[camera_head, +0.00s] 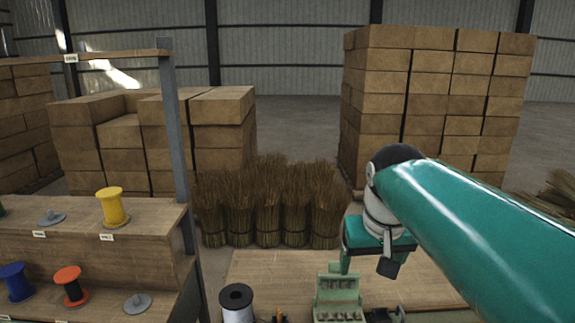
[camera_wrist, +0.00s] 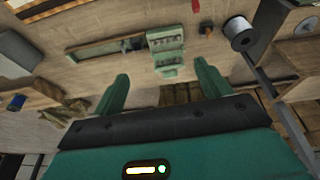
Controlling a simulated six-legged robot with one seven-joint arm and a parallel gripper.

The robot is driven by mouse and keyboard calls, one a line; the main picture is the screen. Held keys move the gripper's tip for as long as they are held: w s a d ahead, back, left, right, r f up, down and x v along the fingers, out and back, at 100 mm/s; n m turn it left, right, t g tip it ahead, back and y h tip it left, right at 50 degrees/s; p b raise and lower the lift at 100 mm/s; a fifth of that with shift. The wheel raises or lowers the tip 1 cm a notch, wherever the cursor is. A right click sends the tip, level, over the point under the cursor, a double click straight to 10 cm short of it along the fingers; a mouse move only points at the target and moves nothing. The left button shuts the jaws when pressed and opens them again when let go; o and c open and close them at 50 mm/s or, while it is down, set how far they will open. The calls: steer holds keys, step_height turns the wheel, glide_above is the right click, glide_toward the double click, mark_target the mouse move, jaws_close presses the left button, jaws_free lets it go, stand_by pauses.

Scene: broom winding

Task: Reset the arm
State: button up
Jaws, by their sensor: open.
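My teal arm reaches in from the right in the head view, and its hand hangs over the wooden workbench (camera_head: 265,267). My gripper (camera_wrist: 160,92) shows in the wrist view with its two green fingers spread wide apart and nothing between them. A green machine (camera_head: 339,298) stands on the bench below the hand, and it also shows in the wrist view (camera_wrist: 167,50) beyond the fingers. A white spool with black ends (camera_head: 237,303) stands on the bench left of the machine. It also shows in the wrist view (camera_wrist: 240,34), apart from my gripper.
A stepped shelf (camera_head: 150,219) at the left holds a yellow spool (camera_head: 113,206), a blue spool (camera_head: 16,283), a red-orange spool (camera_head: 70,286) and empty grey holders. Bundles of straw (camera_head: 268,205) stand behind the bench. Tall box stacks (camera_head: 440,95) stand farther back. Open floor lies between the stacks.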

steer(key=s+f+t, duration=0.2)
steer(key=s+f, duration=0.8)
steer(key=s, duration=0.4)
steer(key=shift+s+d, duration=0.15)
steer(key=shift+d, duration=0.25)
